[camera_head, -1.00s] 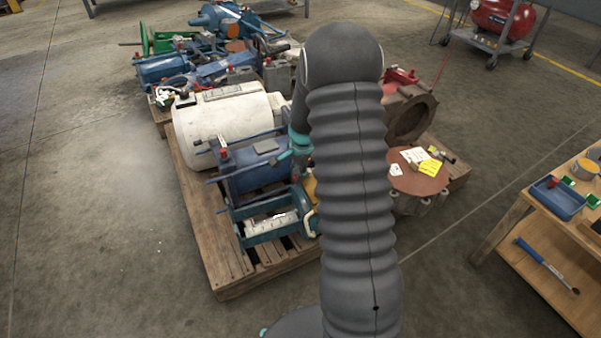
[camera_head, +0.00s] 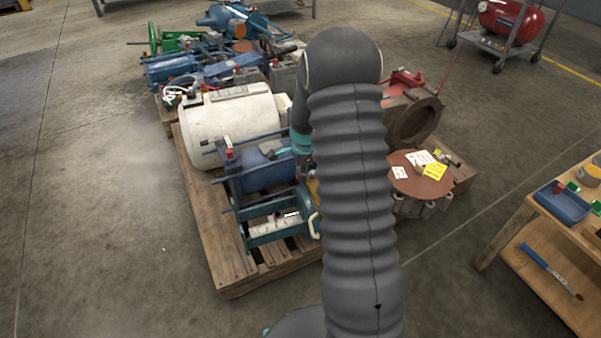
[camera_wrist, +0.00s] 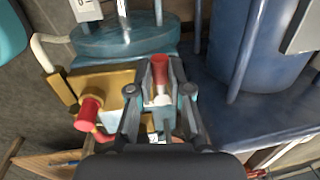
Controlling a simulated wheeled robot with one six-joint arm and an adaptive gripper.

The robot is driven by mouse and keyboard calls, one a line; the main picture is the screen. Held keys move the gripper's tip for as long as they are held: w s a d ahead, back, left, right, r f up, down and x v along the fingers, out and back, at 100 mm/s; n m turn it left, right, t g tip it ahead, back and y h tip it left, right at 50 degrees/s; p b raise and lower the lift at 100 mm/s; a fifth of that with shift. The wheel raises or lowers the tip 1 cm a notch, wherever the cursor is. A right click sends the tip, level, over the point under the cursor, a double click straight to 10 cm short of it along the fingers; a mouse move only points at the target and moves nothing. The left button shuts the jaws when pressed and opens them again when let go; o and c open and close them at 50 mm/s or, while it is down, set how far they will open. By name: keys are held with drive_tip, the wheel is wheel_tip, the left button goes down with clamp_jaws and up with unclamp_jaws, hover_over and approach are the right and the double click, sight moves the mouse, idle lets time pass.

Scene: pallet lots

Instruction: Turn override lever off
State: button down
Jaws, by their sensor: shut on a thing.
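A lever with a red grip (camera_wrist: 161,72) and a pale shaft stands in the middle of the wrist view. My gripper (camera_wrist: 160,85) has its two fingers closed in on either side of it, near the tip. A second red knob (camera_wrist: 89,112) sits to the left beside a brass-coloured block (camera_wrist: 112,84). I cannot tell from a label which of the two is the override lever. In the head view my arm hides the gripper and both red parts.
A blue cylinder machine (camera_head: 262,172) and a white drum (camera_head: 232,125) stand on the wooden pallet (camera_head: 222,255). A rusty round flange (camera_head: 420,178) with paper tags is right of my arm. A workbench (camera_head: 540,205) stands farther right. The floor at left is clear.

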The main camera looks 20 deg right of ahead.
drive_tip(key=c, duration=1.1)
unclamp_jaws()
wheel_tip(320, 180, up, 12)
drive_tip(key=s, duration=0.1)
drive_tip(key=shift+s, duration=0.15)
